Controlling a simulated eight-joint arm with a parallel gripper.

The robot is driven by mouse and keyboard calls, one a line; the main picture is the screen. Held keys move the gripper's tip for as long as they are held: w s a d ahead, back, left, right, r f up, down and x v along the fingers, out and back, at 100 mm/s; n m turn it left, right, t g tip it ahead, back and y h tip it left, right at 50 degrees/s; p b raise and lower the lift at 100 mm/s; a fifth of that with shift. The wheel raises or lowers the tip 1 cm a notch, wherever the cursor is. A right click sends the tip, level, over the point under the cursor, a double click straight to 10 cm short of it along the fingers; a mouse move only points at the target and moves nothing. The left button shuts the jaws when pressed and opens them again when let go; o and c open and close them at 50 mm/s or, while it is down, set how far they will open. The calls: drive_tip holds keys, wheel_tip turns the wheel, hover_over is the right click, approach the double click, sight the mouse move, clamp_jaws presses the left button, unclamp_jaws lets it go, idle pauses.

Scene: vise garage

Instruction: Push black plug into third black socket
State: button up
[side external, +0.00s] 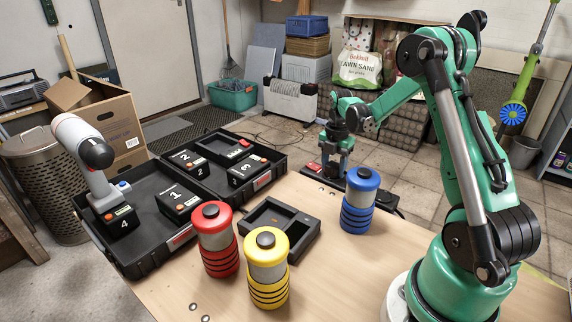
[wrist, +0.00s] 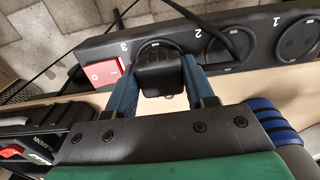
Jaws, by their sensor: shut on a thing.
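The black power strip (wrist: 85,50) runs across the top of the wrist view, with sockets marked 1 (wrist: 294,38), 2 (wrist: 229,45) and 3. My gripper (wrist: 158,80) has its blue fingers shut on the sides of the black plug (wrist: 160,76). The plug lies over the third socket (wrist: 158,43), whose ring shows behind it. I cannot tell how deep the plug sits. In the side view my gripper (side external: 334,165) points down at the strip's left part, and the strip (side external: 378,203) runs right behind the blue canister. The plug is hidden there.
A red switch (wrist: 104,73) sits beside the third socket. A black cord (wrist: 195,18) crosses the strip. A blue canister (side external: 360,198) stands close in front; red (side external: 214,240) and yellow (side external: 267,265) ones, a black tray (side external: 300,240) and battery crates (side external: 150,270) lie left.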

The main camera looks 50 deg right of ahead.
drive_tip(key=o, duration=1.3)
drive_tip(key=shift+c, duration=0.2)
drive_tip(key=shift+r, duration=2.85)
